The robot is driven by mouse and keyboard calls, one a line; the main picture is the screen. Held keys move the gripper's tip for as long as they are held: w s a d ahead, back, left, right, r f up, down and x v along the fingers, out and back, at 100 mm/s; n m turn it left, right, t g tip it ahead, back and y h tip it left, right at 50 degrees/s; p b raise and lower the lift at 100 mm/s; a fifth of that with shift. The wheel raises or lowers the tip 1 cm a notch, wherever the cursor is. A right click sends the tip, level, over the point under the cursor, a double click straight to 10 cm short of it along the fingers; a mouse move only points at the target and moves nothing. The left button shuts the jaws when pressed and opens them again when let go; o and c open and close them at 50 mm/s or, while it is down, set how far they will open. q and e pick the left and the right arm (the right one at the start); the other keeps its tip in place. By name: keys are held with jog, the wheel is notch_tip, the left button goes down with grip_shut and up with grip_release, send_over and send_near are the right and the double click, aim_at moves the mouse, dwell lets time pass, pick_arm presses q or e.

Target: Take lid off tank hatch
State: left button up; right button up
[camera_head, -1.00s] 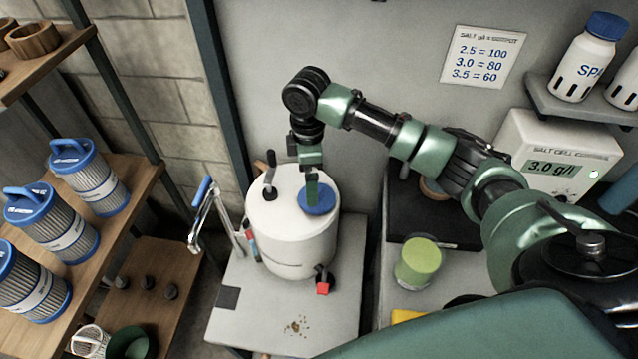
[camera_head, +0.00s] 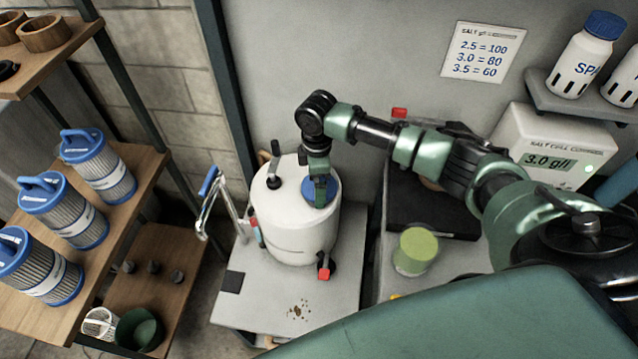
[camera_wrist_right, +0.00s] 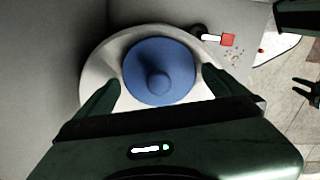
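The white tank (camera_head: 290,232) stands upright on a light cart top. Its round blue lid (camera_head: 308,183) sits on the right part of the tank's top, partly hidden by my right gripper. The lid shows whole in the right wrist view (camera_wrist_right: 150,56), with a round knob (camera_wrist_right: 158,84) in its middle. My right gripper (camera_head: 322,200) points down over the lid. In the right wrist view its two fingers (camera_wrist_right: 160,92) are spread wide, one on each side of the lid, with nothing between them gripped. My left gripper is not clearly seen.
A black handle (camera_head: 275,165) rises from the tank's top at left. A red-tipped tap (camera_head: 324,270) sticks out low at front. A green-capped jar (camera_head: 415,250) stands right.

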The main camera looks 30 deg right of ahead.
jog(key=c, duration=1.1)
jog(key=shift+r, duration=0.15)
